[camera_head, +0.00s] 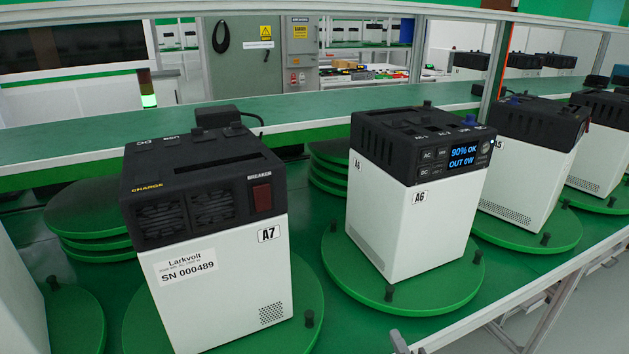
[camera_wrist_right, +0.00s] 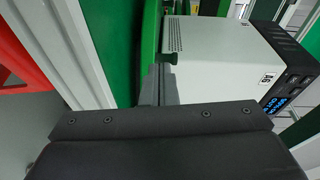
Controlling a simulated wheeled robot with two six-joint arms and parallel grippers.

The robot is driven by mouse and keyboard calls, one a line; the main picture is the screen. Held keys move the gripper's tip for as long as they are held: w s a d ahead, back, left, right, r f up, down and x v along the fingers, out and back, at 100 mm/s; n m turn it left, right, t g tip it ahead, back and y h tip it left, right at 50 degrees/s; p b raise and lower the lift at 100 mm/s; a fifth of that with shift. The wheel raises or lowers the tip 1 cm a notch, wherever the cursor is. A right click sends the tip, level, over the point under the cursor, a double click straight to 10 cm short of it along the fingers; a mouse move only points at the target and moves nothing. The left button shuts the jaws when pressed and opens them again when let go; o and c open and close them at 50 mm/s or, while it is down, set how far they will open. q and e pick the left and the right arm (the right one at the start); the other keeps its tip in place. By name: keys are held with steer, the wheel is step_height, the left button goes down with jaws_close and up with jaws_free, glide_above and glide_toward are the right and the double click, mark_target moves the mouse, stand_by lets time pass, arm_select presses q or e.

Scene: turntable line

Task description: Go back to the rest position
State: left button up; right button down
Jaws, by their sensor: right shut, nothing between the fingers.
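My right gripper (camera_head: 400,342) barely shows at the bottom edge of the head view, in front of the turntable of unit A6. In the right wrist view its fingers (camera_wrist_right: 160,84) are together with nothing between them, close to a dark green peg (camera_wrist_right: 170,58) on the turntable rim; I cannot tell whether they touch it. Unit A6 (camera_head: 405,224), white with a black top, stands upright on its green turntable (camera_head: 440,290). Its lit screen (camera_head: 464,157) reads "90% OK OUT 0W". My left gripper is out of view.
Unit A7 (camera_head: 225,270) stands on a turntable to the left, its fans and red breaker facing me. Unit A5 (camera_head: 525,180) and others stand to the right. Stacked green discs (camera_head: 95,240) lie behind A7. The pale bench edge (camera_head: 510,302) runs along the front right.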

steer(key=s+d+f+n+g+h, duration=0.1)
steer(key=s+d+f+n+g, duration=0.3)
steer(key=s, duration=0.6)
steer(key=s+d+n+g+h, duration=0.25)
steer(key=s+n+g, duration=0.3)
steer(key=s, duration=0.35)
steer(key=s+d+f+n+g+h, duration=0.1)
steer(key=s+d+f+n+g, duration=0.25)
steer(key=s, duration=0.65)
step_height(320, 180, down, 23)
steer(key=d+n+g, duration=0.1)
steer(key=n+g, duration=0.1)
steer(key=s+a+f+g+y+p, duration=0.1)
steer(key=s+f, duration=1.3)
steer(key=shift+s, duration=0.35)
